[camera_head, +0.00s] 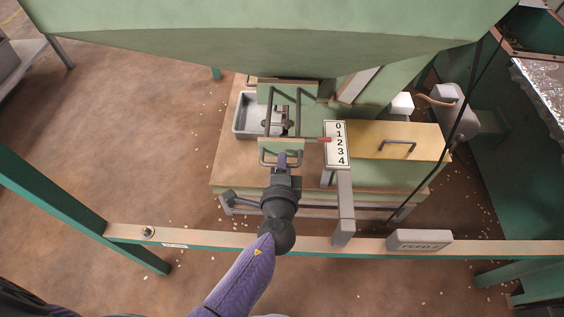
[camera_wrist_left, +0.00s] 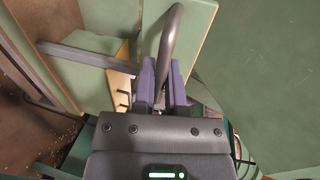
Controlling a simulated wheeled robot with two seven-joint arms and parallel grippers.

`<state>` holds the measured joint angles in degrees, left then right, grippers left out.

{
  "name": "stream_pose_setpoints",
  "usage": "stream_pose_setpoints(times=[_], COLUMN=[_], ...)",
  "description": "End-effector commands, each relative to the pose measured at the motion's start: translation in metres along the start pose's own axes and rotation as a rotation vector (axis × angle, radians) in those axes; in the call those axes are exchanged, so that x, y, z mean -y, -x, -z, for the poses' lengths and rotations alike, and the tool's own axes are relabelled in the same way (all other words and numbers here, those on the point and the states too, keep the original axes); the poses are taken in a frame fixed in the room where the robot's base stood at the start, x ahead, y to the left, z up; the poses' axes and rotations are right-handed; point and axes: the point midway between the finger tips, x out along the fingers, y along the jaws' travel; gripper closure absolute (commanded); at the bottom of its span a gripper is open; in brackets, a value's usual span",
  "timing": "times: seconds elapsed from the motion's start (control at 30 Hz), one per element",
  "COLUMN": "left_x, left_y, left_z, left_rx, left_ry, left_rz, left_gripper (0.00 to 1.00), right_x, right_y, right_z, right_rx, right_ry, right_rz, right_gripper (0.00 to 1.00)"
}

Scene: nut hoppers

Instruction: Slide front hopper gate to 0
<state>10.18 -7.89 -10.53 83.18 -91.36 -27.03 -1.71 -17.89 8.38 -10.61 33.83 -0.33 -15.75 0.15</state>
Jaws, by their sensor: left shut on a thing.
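The front hopper gate (camera_head: 290,144) is a flat green slide between two dark rails under the hopper. Its grey handle (camera_head: 297,165) faces me, and its curved bar shows large in the left wrist view (camera_wrist_left: 173,40). My left gripper (camera_head: 282,161) is shut on the handle, with a purple finger on each side of the bar (camera_wrist_left: 163,85). A white scale plate (camera_head: 336,144) marked 0 to 4 stands right of the gate. A red pointer (camera_head: 321,139) sits near the 2, as best I can tell. My right gripper is not in view.
The green hopper (camera_head: 270,45) overhangs the gate. A grey tray (camera_head: 246,116) lies left of the rails and a yellow-topped box (camera_head: 385,140) to the right. A beam with a "FEED 2" block (camera_head: 419,240) crosses in front. A black cable hangs at right.

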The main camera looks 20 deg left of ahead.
Motion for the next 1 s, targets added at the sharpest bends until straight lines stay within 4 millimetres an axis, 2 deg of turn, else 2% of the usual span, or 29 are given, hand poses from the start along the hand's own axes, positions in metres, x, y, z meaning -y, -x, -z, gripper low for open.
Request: stream_pose_setpoints(times=[0.33, 0.63, 0.97, 1.0], left_x=[-0.001, 0.008, 0.012, 0.012], left_y=[-0.002, -0.049, -0.053, -0.053], left_z=[0.0, 0.0, 0.0, 0.0], left_rx=[0.0, 0.0, 0.0, 0.0], left_ry=[0.0, 0.0, 0.0, 0.0], left_rz=[-0.002, -0.001, 0.0, 0.001], left_gripper=[1.0, 1.0, 1.0, 0.79], right_x=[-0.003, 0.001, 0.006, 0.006], right_y=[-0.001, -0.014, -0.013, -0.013], right_z=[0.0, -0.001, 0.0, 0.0], right_rx=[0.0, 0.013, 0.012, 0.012], right_ry=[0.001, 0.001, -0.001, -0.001], right_rz=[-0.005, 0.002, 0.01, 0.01], right_gripper=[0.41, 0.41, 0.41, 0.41])
